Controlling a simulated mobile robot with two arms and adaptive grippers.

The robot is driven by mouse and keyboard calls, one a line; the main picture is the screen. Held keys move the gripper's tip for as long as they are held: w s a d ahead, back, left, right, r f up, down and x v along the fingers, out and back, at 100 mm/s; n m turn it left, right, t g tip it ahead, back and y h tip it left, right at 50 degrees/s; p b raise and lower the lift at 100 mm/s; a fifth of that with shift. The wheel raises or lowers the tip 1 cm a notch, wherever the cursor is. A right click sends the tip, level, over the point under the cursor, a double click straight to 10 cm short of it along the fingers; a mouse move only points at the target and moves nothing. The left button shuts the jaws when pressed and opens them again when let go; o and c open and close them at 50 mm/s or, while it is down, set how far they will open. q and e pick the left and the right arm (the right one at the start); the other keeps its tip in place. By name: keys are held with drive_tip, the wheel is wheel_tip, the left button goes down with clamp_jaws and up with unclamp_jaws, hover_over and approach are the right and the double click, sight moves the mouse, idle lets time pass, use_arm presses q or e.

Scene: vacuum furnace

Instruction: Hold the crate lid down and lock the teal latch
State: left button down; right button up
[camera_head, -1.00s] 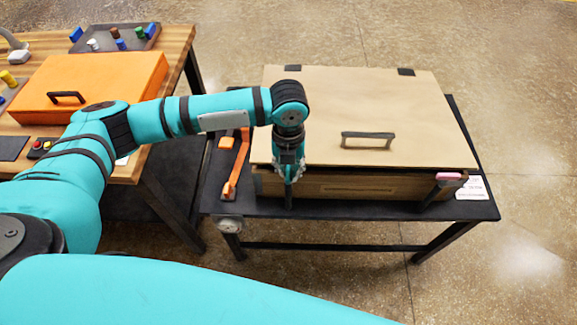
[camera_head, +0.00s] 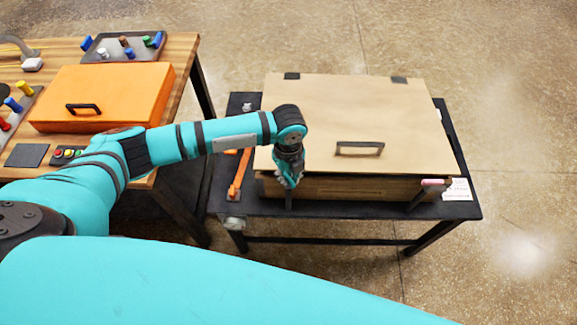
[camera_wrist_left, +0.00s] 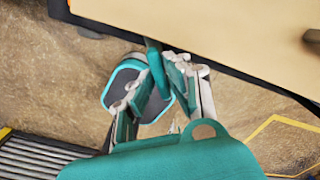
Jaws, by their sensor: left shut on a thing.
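The crate (camera_head: 355,189) is a wooden box on a low black table, with its tan lid (camera_head: 320,115) on top. The lid lies over the crate and its front edge overhangs; I cannot tell whether it is fully down. A dark handle (camera_head: 360,148) sits near the lid's front. My left gripper (camera_head: 289,183) points down at the crate's front left corner. It is shut on the teal latch (camera_wrist_left: 153,47), which shows between the fingertips in the left wrist view and is mostly hidden in the head view. My right gripper is out of view.
A pink-topped latch (camera_head: 433,183) is at the crate's front right. A white label (camera_head: 457,190) lies beside it. An orange bar (camera_head: 240,173) lies on the black table (camera_head: 330,208) left of the crate. A wooden workbench with an orange case (camera_head: 125,88) stands to the left.

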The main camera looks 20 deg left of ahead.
sight(288, 177)
use_arm(q)
drive_tip(key=n+p, duration=0.1)
drive_tip(key=n, duration=0.1)
drive_tip(key=n+p, duration=0.3)
drive_tip(key=p, duration=0.1)
drive_tip(key=shift+r+n, duration=0.3)
drive_tip(key=shift+n, duration=0.1)
drive_tip(key=n+p, duration=0.2)
drive_tip(key=n, duration=0.1)
drive_tip(key=shift+w+p, duration=0.1)
drive_tip(key=shift+p, duration=0.25)
drive_tip(key=shift+f+n+p, duration=0.2)
drive_tip(key=shift+n+p, duration=0.5)
drive_tip(key=shift+n, duration=0.4)
drive_tip(key=c, duration=1.3)
unclamp_jaws()
drive_tip(key=shift+c, duration=0.2)
wheel_tip(288, 177, up, 12)
